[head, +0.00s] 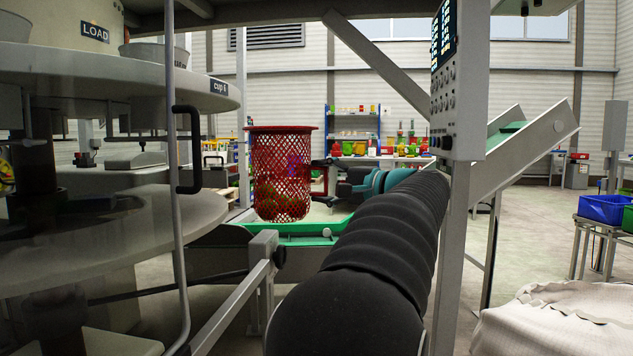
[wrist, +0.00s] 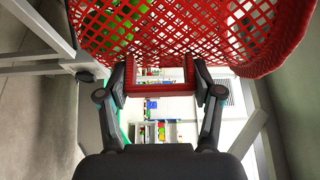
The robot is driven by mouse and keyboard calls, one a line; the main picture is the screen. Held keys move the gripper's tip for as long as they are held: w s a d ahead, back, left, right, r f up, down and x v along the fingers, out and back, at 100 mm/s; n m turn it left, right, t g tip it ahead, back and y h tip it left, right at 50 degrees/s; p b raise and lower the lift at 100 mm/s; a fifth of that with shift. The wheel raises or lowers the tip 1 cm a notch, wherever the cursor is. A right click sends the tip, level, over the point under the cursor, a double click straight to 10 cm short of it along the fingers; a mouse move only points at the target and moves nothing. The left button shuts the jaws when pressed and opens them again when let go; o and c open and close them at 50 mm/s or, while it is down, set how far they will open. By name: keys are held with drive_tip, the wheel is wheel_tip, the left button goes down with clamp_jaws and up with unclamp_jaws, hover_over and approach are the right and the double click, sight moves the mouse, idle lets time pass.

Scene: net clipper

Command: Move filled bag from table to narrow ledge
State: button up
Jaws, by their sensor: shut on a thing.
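A red net bag (head: 283,165) with a wide rim and green and red contents in its lower part stands upright left of my arm. It fills the top of the wrist view (wrist: 215,45). My gripper (head: 322,178) is shut on the bag's red loop handle on its right side; the wrist view shows a finger at each side of the handle (wrist: 157,88). The bag's bottom is just above or on a green surface with a pale edge (head: 300,229); I cannot tell whether they touch. I cannot tell which surface is the narrow ledge.
A round machine with plates (head: 120,75) marked "LOAD" and "cup 6" stands close on the left. A post with a control panel (head: 457,80) is right of my arm. A sloping chute (head: 530,135) lies beyond it. A cloth-covered thing (head: 555,320) is at lower right.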

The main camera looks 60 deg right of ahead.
drive_tip(key=s+d+p, duration=0.1)
drive_tip(key=s+d, duration=0.2)
drive_tip(key=s, duration=0.5)
drive_tip(key=shift+d+p, duration=0.15)
drive_tip(key=shift+p, duration=0.25)
idle(0.9)
idle(0.4)
